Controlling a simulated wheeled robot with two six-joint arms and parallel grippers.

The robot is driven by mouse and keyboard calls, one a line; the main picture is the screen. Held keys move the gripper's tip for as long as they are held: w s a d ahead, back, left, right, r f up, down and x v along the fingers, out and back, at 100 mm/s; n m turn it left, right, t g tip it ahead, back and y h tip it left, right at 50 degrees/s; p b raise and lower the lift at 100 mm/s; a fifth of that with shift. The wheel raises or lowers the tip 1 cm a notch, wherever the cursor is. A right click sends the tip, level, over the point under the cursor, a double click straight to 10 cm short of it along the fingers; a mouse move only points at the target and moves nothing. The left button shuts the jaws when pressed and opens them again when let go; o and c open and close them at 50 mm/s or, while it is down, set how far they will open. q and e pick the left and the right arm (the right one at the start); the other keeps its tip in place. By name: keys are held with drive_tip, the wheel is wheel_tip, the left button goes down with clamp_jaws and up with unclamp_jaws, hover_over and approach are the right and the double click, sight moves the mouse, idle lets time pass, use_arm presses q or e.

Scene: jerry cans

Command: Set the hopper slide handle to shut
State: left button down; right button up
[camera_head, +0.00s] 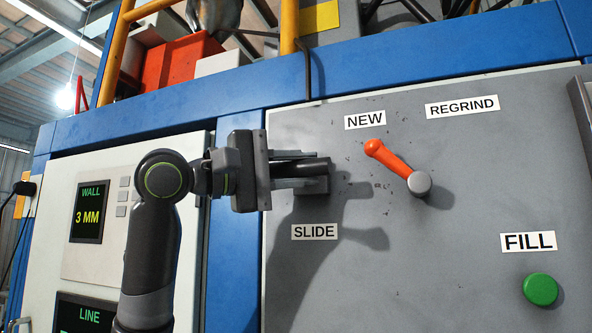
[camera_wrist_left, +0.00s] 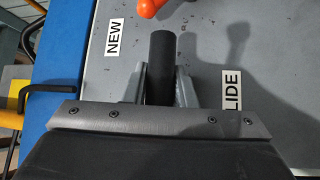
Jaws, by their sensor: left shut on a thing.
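The slide handle (camera_head: 314,167) is a dark bar on the grey panel, above the SLIDE label (camera_head: 314,232). My left gripper (camera_head: 310,175) comes in from the left and is shut on this handle. In the left wrist view the handle (camera_wrist_left: 161,55) is a dark cylinder whose end sticks out beyond the two grey fingers (camera_wrist_left: 160,85). The fingers lie on either side of it. My right gripper is not in view.
An orange lever (camera_head: 396,165) tilts toward the NEW label (camera_head: 365,120), away from the REGRIND label (camera_head: 462,106). A green button (camera_head: 540,290) sits under the FILL label (camera_head: 527,242). A WALL display (camera_head: 88,212) reads 3 MM at left. Space beside the handle is clear.

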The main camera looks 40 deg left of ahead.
use_arm(q)
drive_tip(key=shift+w+a+f, duration=0.1)
drive_tip(key=shift+w+a, duration=0.1)
drive_tip(key=shift+w, duration=0.15)
drive_tip(key=shift+s+d, duration=0.15)
drive_tip(key=shift+s, duration=0.1)
drive_tip(key=c, duration=1.2)
unclamp_jaws()
drive_tip(key=shift+s, duration=0.2)
drive_tip(key=shift+s+a+f+b, duration=0.15)
drive_tip(key=shift+s+a+b, duration=0.1)
drive_tip(key=shift+b, duration=0.15)
drive_tip(key=b+v, duration=0.6)
drive_tip(key=v, duration=1)
drive_tip(key=shift+s+a, duration=0.15)
drive_tip(key=shift+s, duration=0.1)
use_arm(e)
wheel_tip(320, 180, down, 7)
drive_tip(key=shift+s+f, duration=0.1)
